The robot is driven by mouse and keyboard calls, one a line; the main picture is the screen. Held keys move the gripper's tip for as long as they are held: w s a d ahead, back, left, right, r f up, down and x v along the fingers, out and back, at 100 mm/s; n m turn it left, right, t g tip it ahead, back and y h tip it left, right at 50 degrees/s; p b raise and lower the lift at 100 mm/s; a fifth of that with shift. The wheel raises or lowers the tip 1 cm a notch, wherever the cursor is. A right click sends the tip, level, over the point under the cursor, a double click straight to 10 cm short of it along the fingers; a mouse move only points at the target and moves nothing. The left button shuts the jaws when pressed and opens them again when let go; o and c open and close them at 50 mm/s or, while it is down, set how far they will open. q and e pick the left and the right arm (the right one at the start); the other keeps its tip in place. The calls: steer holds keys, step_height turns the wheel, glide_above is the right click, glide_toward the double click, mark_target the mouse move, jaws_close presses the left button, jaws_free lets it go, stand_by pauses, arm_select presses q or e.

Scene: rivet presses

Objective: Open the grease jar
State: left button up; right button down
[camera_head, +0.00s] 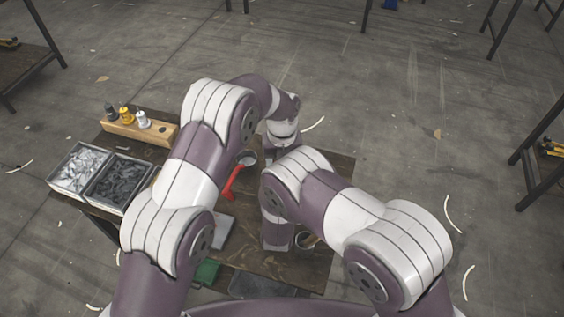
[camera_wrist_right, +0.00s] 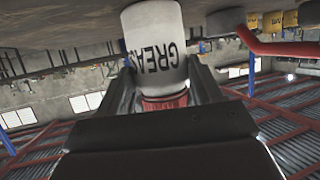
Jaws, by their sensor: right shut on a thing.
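The grease jar (camera_wrist_right: 153,50) shows in the right wrist view as a white body with dark letters reading "GREAS", upside down in that picture. Its red lid (camera_wrist_right: 165,101) is at the lower end there. My right gripper (camera_wrist_right: 164,88) has one finger on each side of the jar's lid end and is shut on the lid. In the head view the jar and the right gripper are hidden by my arms.
On the dark table (camera_head: 335,168) lie a red-handled tool (camera_head: 232,183), a wooden block (camera_head: 137,131) with small bottles, a bin of light parts (camera_head: 52,178), a bin of dark parts (camera_head: 97,203) and a cup (camera_head: 306,240). A green item (camera_head: 206,271) is near the front.

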arm_select(q)
steer(key=n, duration=1.6)
steer(key=shift+s+r, duration=0.1)
steer(key=n, duration=2.4)
steer(key=shift+d+r, duration=0.1)
steer(key=n, duration=0.4)
steer(key=shift+n, duration=0.3)
steer(key=n, duration=0.9)
